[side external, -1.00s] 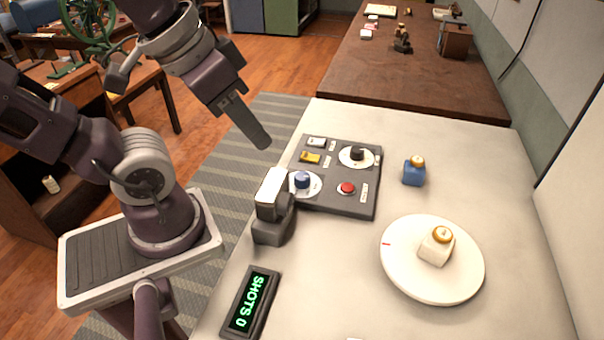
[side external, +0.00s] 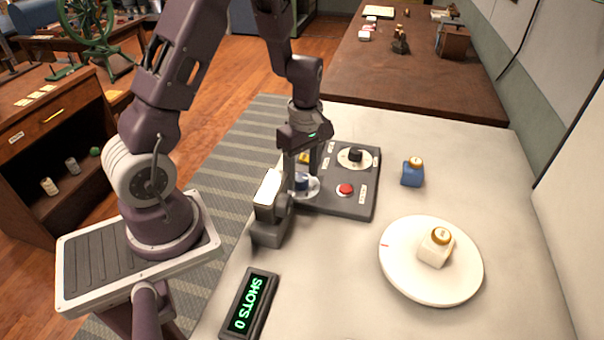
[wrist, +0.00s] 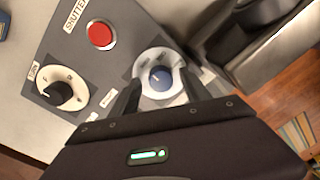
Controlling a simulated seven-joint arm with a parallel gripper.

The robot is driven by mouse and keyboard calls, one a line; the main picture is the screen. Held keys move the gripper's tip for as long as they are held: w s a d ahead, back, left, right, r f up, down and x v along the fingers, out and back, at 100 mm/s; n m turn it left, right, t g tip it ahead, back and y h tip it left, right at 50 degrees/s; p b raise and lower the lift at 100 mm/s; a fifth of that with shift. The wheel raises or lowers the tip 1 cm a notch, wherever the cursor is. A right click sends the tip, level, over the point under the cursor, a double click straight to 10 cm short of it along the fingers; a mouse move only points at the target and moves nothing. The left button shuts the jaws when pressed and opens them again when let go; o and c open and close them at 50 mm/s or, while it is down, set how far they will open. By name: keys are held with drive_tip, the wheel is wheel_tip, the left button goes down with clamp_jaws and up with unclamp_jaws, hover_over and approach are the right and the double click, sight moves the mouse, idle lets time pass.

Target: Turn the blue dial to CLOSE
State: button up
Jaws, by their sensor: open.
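The blue dial (side external: 302,183) is a small round knob on a white disc with marks around it, on a dark grey control panel (side external: 352,207). It also shows in the wrist view (wrist: 161,79). My gripper (side external: 301,180) points down over the dial and is open. In the wrist view its two fingers (wrist: 160,83) stand on either side of the knob, with a visible gap to it. I cannot tell exactly how low the fingertips are. The wording around the dial is too small to read, and no CLOSE mark can be made out.
The panel also bears a red button (side external: 345,189) marked SHUTTER and a black dial (side external: 355,155). A camera-like device (side external: 270,205) stands close beside my gripper. A SHOTS 0 display (side external: 250,303), a white turntable (side external: 400,280) with a bottle, and a blue bottle (side external: 412,174) stand clear.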

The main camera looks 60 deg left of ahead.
drive_tip(key=shift+f, duration=0.4)
drive_tip(key=shift+c, duration=0.4)
clamp_jaws()
